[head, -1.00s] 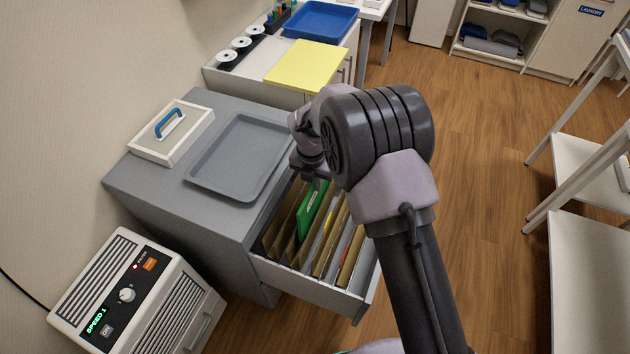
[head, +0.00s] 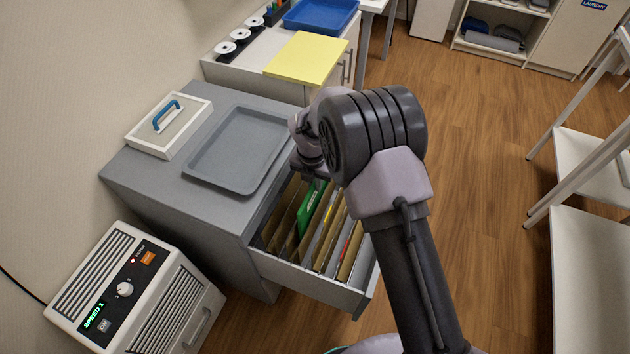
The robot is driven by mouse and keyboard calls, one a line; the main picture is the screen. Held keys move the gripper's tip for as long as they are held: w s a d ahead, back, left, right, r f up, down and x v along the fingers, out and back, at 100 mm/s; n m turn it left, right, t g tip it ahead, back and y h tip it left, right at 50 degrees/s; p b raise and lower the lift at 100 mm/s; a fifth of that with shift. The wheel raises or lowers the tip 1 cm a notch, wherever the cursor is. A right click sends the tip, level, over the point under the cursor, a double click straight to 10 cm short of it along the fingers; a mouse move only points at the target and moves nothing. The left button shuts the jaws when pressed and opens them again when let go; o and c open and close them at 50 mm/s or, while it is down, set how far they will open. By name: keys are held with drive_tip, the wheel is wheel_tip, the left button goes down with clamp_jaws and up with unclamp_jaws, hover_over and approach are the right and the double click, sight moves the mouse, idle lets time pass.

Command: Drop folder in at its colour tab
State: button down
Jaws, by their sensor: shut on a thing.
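A green folder (head: 310,209) stands in the open drawer (head: 305,280) of the grey cabinet, among tan dividers (head: 283,225). A yellow tab (head: 328,217) and a red tab (head: 345,248) show to its right; a green tab cannot be told apart from the folder. My gripper (head: 318,178) is over the rear part of the drawer, at the folder's top edge, shut on the folder. The fingertips are small and partly hidden by my wrist. How deep the folder's lower edge sits is hidden by the dividers.
A grey tray (head: 238,150) and a white box with a blue handle (head: 168,125) lie on the cabinet top. A yellow board (head: 307,58) and blue tray (head: 320,15) are behind. A white machine (head: 130,290) stands at left, white shelves (head: 585,275) at right.

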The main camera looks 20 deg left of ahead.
drive_tip(key=shift+f+b, duration=0.35)
drive_tip(key=shift+f, duration=1.85)
